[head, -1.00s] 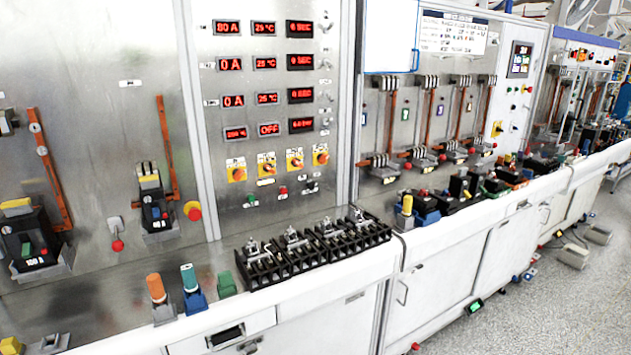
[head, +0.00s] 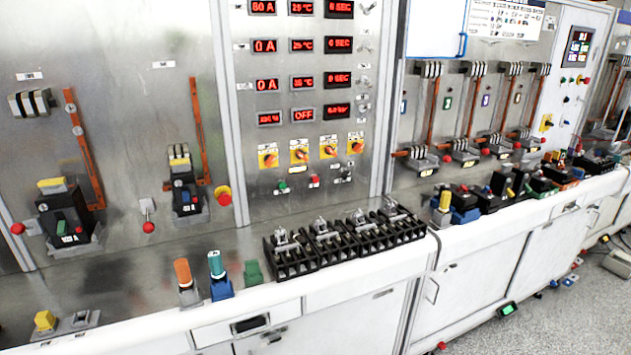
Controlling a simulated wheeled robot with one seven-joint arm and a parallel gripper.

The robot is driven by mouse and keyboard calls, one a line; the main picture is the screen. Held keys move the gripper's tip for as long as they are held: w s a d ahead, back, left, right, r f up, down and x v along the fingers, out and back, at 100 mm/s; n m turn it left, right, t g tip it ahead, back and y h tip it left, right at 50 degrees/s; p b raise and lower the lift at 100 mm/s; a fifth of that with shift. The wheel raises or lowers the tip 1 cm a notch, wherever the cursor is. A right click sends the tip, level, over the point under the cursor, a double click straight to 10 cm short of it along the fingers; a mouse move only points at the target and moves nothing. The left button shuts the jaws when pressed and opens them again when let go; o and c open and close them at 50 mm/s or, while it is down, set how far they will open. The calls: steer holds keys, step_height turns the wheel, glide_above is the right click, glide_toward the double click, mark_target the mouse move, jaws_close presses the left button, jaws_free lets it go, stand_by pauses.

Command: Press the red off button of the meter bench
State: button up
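The meter bench (head: 255,225) is a brushed metal panel with rows of red digital displays (head: 304,83) at the middle of the head view. Below the displays is a row of yellow plates with orange rotary knobs (head: 300,153). Under these sit a small green button (head: 283,187) and, just right of it, a small red button (head: 314,181). Their labels are too small to read. My gripper is not in view.
Black terminal blocks (head: 345,240) stand on the white-edged ledge in front of the panel. Orange (head: 184,275), teal (head: 217,268) and green (head: 253,272) parts stand left of them. Drawers and cabinet doors (head: 345,318) lie below.

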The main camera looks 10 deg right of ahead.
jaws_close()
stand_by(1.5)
